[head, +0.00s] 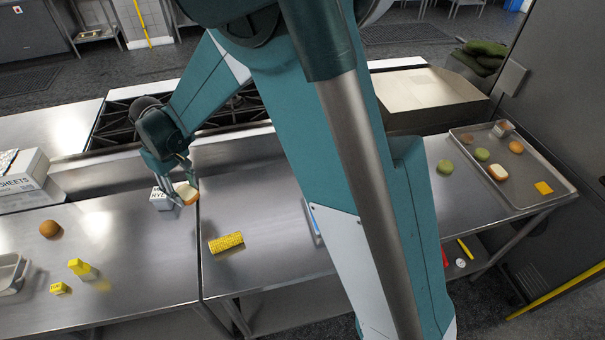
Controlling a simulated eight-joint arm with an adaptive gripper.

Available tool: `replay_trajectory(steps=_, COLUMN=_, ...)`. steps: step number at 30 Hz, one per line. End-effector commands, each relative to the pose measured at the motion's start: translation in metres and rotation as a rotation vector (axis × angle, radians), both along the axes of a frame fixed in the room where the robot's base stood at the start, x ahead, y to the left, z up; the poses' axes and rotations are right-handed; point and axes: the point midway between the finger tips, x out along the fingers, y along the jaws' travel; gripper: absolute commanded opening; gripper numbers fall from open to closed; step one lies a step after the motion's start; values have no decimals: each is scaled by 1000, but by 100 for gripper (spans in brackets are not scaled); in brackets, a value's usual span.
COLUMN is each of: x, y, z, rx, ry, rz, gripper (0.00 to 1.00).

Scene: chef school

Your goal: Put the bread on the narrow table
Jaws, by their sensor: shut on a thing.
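The bread (188,194), a pale slice with an orange-brown crust, is at the end of my gripper (178,186) in the head view. My gripper is shut on it, and the fingers hide part of the slice. It is near the seam between the left steel table (130,245) and the middle steel table (275,265). I cannot tell whether the bread touches the surface. I cannot tell from this view which table is the narrow one.
A small white lettered box (159,199) stands just left of the bread. A yellow corn-like object (226,242) lies on the middle table. A tray (535,196) with several foods is at right.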

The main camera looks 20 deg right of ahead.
Motion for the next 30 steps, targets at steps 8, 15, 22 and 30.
replay_trajectory(steps=8, x=34, y=-70, z=0, rx=-1, ry=-1, rz=-179, gripper=29)
replay_trajectory(steps=15, x=57, y=-131, z=0, rx=-2, ry=-1, rz=-332, gripper=29)
replay_trajectory(steps=22, x=74, y=-191, z=0, rx=-2, ry=-3, rz=-477, gripper=29)
replay_trajectory(steps=30, x=87, y=-257, z=0, rx=-4, ry=-3, rz=-637, gripper=29)
